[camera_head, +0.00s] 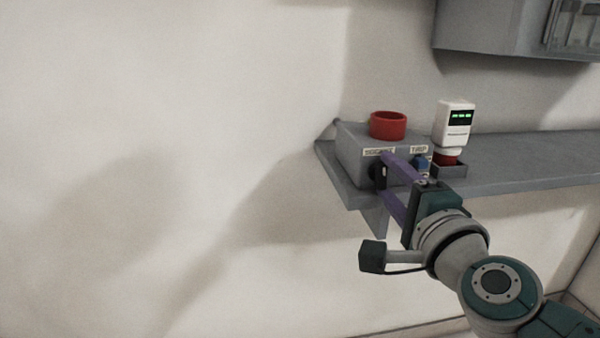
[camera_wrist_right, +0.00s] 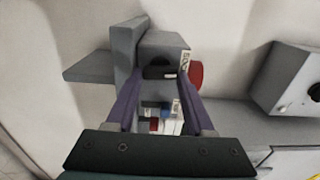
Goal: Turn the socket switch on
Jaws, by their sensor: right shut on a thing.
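The socket switch is a black knob (camera_head: 377,172) on the front of a grey box (camera_head: 350,150), under a white label that seems to read "SOCKET". My right gripper (camera_head: 384,176) reaches it from the lower right, with its two purple fingers shut on the knob, one above and one below. In the right wrist view, the black knob (camera_wrist_right: 158,72) shows between the fingertips (camera_wrist_right: 158,82). The fingers partly cover the knob, and its exact turn angle is hard to tell. My left gripper is not in view.
A red ring-shaped socket (camera_head: 388,125) is on top of the box. A blue button (camera_head: 421,163) sits under a second label, right beside my fingers. A white device with a green display (camera_head: 456,122) stands on the grey shelf (camera_head: 530,160). A grey cabinet (camera_head: 490,28) hangs above.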

